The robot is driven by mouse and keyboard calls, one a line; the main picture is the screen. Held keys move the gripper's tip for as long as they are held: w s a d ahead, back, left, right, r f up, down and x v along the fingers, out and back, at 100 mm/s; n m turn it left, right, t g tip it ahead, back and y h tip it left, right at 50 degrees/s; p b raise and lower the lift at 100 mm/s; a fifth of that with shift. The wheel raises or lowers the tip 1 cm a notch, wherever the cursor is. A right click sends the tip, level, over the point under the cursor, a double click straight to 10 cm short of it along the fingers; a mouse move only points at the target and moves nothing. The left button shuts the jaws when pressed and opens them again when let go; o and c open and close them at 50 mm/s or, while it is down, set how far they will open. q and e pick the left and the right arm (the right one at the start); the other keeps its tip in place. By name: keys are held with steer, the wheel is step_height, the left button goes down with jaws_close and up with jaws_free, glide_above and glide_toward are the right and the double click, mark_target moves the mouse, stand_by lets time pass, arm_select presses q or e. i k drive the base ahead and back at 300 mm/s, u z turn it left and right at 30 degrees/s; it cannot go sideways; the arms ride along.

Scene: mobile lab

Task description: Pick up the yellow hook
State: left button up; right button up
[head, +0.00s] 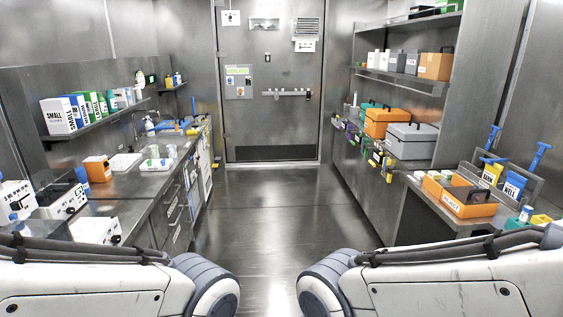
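Several small coloured pieces, purple, green and yellow among them, line the front edge of the right-hand bench. A small yellow piece (388,172) at the near end of this row may be the yellow hook; it is too small to tell its shape. Another thin yellow item (215,165) shows low at the far end of the left counter, also too small to identify. Both are well away from me across the floor. My two arms cross the bottom of the view, but neither gripper shows.
The metal floor aisle (270,215) is clear up to the closed door (268,110). The left counter (140,184) holds boxes and trays. Orange (386,124) and grey (411,141) cases stand on the right bench. An orange tray (466,207) sits on the near right table.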

mark_target(389, 178)
steer(key=u, duration=0.4)
steer(key=i, duration=1.95)
steer(key=z, duration=0.4)
steer(key=i, duration=1.9)
steer(key=z, duration=1.1)
steer(key=i, duration=0.65)
steer(key=z, duration=0.35)
